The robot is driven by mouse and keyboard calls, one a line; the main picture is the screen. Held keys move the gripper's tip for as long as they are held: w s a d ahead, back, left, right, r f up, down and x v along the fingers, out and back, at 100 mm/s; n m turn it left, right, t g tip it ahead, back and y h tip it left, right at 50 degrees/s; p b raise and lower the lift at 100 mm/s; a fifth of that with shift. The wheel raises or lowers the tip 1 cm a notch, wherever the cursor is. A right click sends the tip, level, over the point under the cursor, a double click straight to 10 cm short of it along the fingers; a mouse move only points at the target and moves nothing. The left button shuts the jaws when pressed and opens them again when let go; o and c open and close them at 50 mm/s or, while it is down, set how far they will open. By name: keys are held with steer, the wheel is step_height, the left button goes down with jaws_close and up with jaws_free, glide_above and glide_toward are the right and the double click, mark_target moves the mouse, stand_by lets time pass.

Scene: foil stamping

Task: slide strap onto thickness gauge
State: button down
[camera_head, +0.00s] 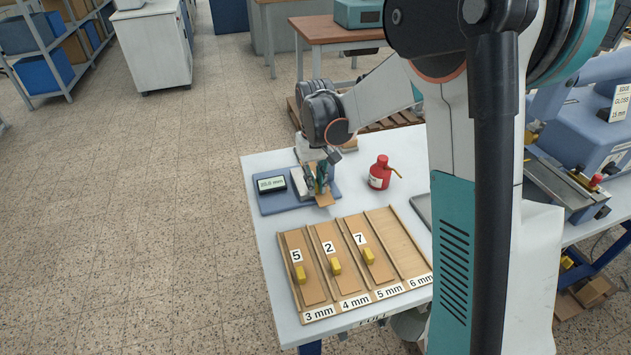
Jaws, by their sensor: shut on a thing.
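The thickness gauge (280,203) is a blue base on the white table, with a dark-framed display (271,184) at its left end. The reading is too small to be sure of. My gripper (319,186) is low over the right end of the gauge, shut on a tan strap (325,200). One end of the strap sticks out toward the front, past the gauge's edge. My gripper hides the strap's other end and part of the gauge, so I cannot tell whether the strap touches the gauge's measuring part.
A wooden rack (404,236) with lanes marked 3 mm to 6 mm lies in front. Straps with yellow blocks, numbered 5, 2 and 7, lie in three lanes; the 6 mm lane looks empty. A red bottle (380,174) stands right of the gauge. A blue machine (590,125) stands far right.

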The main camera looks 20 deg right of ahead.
steer(key=c, duration=1.5)
jaws_free()
steer(key=shift+c, duration=0.2)
steer(key=shift+r, duration=0.15)
step_height(320, 180, up, 12)
steer(key=s+r+t, duration=0.2)
steer(key=s, duration=0.5)
steer(key=s+r+t, duration=0.2)
steer(key=s+r, duration=0.1)
steer(key=s, duration=0.4)
steer(key=s+f+t, duration=0.3)
steer(key=s, duration=0.8)
steer(key=shift+f, duration=0.35)
